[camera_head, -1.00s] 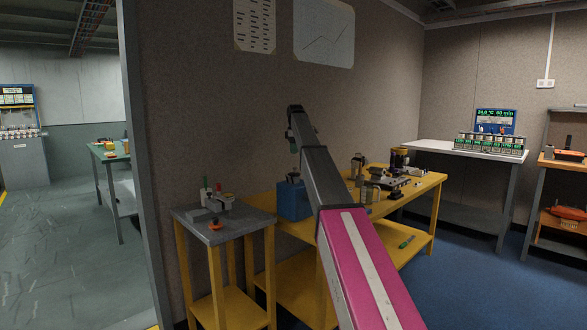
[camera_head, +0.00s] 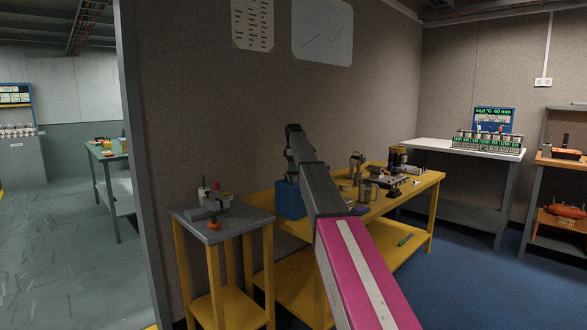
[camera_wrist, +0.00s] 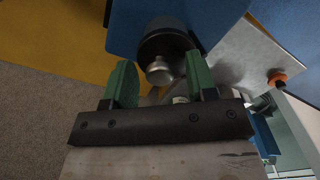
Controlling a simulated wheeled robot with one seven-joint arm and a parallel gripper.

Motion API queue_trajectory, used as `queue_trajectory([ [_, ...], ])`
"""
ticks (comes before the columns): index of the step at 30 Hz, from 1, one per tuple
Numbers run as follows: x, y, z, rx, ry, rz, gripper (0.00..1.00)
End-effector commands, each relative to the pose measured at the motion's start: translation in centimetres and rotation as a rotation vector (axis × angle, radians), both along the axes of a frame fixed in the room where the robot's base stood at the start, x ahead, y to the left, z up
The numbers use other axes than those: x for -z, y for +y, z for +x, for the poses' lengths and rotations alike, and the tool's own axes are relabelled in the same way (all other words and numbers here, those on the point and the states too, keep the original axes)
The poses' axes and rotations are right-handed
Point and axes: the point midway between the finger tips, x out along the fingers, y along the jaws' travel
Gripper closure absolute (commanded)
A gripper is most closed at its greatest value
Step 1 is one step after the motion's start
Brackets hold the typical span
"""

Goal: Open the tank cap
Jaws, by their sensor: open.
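The blue tank (camera_head: 291,201) stands on the yellow workbench, left of my arm in the head view. In the wrist view the blue tank (camera_wrist: 115,18) carries a dark round cap (camera_wrist: 172,36) with a pale metal knob (camera_wrist: 159,71) facing the camera. My gripper (camera_wrist: 158,60) has its two green fingers spread, one on each side of the knob in the picture. The fingers look apart from the knob, with nothing held; depth to it is hard to judge. In the head view, my arm's end is above the tank, and the fingers cannot be made out clearly.
A grey-topped side table (camera_head: 245,222) with small tools and an orange knob (camera_head: 214,225) stands left of the yellow workbench (camera_head: 425,184). Metal parts (camera_head: 372,189) crowd the bench right of my arm. A wall rises close behind. Blue floor is open at right.

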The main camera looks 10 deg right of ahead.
Motion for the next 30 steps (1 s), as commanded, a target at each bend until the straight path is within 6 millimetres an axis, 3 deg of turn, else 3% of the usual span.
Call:
queue_trajectory([
  [7, 0.09, 0.00, 0.02, 0.000, 0.000, 0.000, 0.51],
  [11, 0.09, 0.00, 0.02, 0.000, 0.000, 0.000, 0.94],
  [12, 0.09, 0.00, 0.02, 0.000, 0.000, 0.000, 0.98],
  [22, -0.04, 0.19, -0.15, 0.000, -0.020, -0.025, 0.97],
  [30, -0.54, 0.78, -0.72, 0.000, -0.110, -0.148, 0.97],
])
